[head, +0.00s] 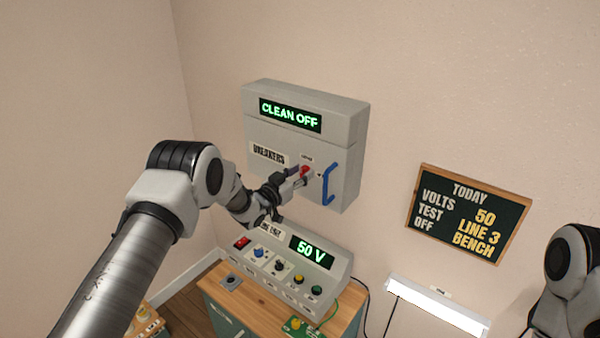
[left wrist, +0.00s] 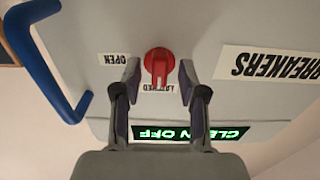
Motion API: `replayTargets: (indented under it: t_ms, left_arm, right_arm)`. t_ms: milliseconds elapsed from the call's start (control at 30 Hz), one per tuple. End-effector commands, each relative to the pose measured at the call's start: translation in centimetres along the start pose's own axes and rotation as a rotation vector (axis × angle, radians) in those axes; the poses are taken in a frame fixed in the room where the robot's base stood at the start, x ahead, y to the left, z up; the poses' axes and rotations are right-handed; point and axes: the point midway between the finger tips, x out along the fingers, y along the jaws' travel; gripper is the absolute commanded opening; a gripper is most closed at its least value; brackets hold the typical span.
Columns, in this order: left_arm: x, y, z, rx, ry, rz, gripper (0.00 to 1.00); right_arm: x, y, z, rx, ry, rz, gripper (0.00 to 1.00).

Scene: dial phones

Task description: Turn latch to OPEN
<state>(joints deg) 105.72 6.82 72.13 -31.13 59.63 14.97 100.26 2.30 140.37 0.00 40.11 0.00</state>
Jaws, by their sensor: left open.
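The red latch (head: 305,170) is on the front of the grey breaker box (head: 262,137). In the left wrist view, which shows the box upside down, the latch (left wrist: 158,62) has its handle pointing at the partly covered LATCHED label (left wrist: 148,89). The OPEN label (left wrist: 114,59) is to its left there. My left gripper (head: 292,181) is open in front of the box. In the left wrist view its fingers (left wrist: 159,80) are on either side of the latch handle, with gaps showing. My right gripper is out of view.
A blue door handle (head: 327,184) stands right of the latch. The box display (head: 290,115) reads CLEAN OFF. Below is a console (head: 335,271) showing 50 V on a wooden-topped cabinet (head: 215,283). A notice board (head: 468,213) hangs at right.

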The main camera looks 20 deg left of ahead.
Motion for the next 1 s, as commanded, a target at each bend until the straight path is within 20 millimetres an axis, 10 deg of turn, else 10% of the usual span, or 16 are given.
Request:
replayTargets:
  t_ms: [100, 233, 1000]
  left_arm:
    - [0.0, 0.0, 0.0, 0.000, 0.000, 0.000, 0.38]
    - [0.0, 0.0, 0.0, 0.000, 0.000, 0.000, 0.00]
    - [0.0, 0.1, 0.3, 0.217, 0.004, 0.000, 0.00]
  right_arm:
    - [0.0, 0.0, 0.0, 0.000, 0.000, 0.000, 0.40]
    - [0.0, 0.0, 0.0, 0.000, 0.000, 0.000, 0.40]
    - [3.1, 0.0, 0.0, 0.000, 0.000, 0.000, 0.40]
